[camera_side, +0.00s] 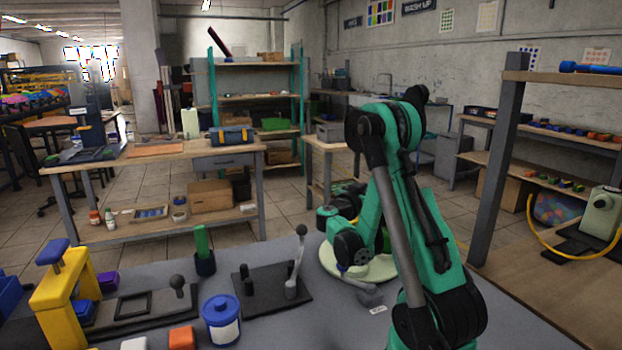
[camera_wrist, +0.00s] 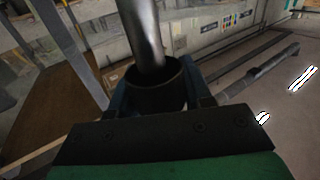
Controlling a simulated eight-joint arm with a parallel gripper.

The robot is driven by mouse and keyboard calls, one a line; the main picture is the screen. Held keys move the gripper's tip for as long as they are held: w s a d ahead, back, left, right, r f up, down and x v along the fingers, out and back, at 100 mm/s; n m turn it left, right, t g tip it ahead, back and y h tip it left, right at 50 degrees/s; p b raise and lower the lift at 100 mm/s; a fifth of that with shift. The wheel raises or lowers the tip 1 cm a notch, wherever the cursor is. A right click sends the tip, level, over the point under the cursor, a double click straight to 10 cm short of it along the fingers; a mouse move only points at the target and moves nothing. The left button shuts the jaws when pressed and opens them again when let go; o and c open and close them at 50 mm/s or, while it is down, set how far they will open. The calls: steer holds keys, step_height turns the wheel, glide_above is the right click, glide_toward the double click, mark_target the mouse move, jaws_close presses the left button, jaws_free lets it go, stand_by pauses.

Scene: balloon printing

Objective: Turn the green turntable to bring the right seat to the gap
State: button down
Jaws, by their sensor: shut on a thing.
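The green turntable (camera_side: 385,272) is a pale green disc on the grey bench, largely hidden by my arm. My gripper (camera_side: 362,260) is low over the disc; its fingers are hard to make out in the side view. In the wrist view, my gripper (camera_wrist: 157,92) is shut on a dark round cup-like piece (camera_wrist: 155,98), with a shiny metal post (camera_wrist: 143,35) rising out of it in the picture. I cannot tell which part of the turntable this is. A small grey block (camera_side: 370,296) stands at the disc's front edge. The seats and the gap cannot be made out.
Left of the turntable is a black plate (camera_side: 270,298) with an upright grey lever (camera_side: 298,265). A blue-lidded jar (camera_side: 221,320), an orange block (camera_side: 182,338), a green stick in a dark holder (camera_side: 203,250) and a yellow press (camera_side: 62,295) stand farther left.

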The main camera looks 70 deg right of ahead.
steer(key=shift+w+n+t, duration=0.1)
steer(key=shift+n+t, duration=0.6)
steer(key=shift+t, duration=0.3)
steer(key=shift+c, duration=1.9)
jaws_free()
step_height(320, 180, up, 20)
